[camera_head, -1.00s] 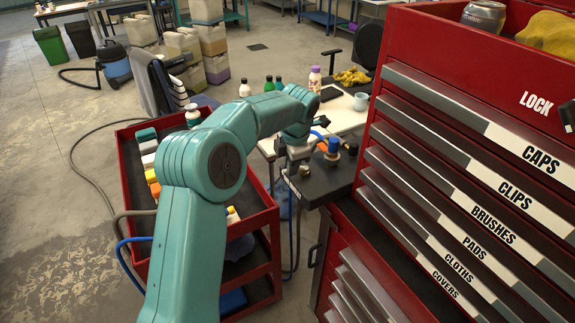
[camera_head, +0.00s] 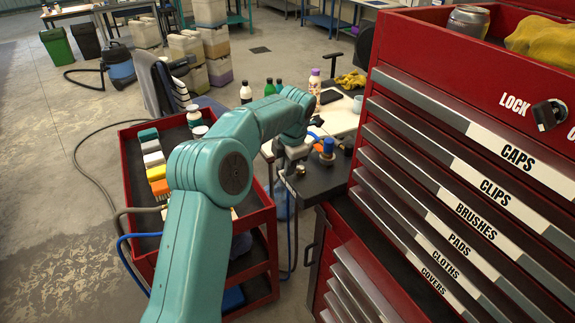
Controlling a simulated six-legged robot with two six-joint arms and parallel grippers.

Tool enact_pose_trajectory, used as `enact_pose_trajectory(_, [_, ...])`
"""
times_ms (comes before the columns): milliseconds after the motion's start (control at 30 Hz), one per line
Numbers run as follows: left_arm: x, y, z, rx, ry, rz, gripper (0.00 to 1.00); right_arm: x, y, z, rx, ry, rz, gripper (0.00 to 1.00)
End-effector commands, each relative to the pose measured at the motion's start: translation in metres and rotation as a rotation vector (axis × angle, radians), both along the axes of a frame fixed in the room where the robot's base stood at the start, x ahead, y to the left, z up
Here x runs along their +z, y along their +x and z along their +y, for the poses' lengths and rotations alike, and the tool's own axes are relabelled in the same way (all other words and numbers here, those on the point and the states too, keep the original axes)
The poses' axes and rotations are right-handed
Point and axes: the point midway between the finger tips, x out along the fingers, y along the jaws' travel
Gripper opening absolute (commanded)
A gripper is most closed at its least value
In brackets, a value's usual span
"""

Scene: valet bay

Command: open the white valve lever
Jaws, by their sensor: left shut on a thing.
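My left arm comes in from the lower left, and its gripper (camera_head: 293,163) points down at the black shelf (camera_head: 325,182) beside the red tool chest. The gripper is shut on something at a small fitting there. The jaws and wrist cover most of it, so the white valve lever does not show clearly and its angle cannot be told. Just right of the gripper stands a blue and orange capped fitting (camera_head: 327,150) on the same shelf. My right gripper is not in view.
The red tool chest (camera_head: 385,75) with labelled drawers fills the right side. Hoses hang by the trolley and shelf. A white table (camera_head: 340,118) stands behind. Open floor lies at left.

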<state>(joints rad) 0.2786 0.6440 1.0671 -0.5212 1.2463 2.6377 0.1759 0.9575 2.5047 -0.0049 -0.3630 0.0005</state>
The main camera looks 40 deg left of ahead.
Motion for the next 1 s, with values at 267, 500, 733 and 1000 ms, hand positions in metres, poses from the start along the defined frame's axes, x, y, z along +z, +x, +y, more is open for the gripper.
enact_pose_trajectory(267, [0.000, 0.000, -0.001, 0.004, -0.001, -0.003, 0.41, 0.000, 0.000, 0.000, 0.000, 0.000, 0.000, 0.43])
enact_pose_trajectory(500, [0.003, -0.001, -0.003, 0.003, 0.000, -0.003, 0.41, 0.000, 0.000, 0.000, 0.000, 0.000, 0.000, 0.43])
enact_pose_trajectory(733, [0.042, -0.002, -0.010, 0.002, 0.001, -0.008, 0.41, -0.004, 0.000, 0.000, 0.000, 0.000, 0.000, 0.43])
enact_pose_trajectory(1000, [0.115, -0.007, -0.023, 0.003, 0.000, -0.006, 0.41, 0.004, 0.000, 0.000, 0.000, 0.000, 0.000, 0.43])
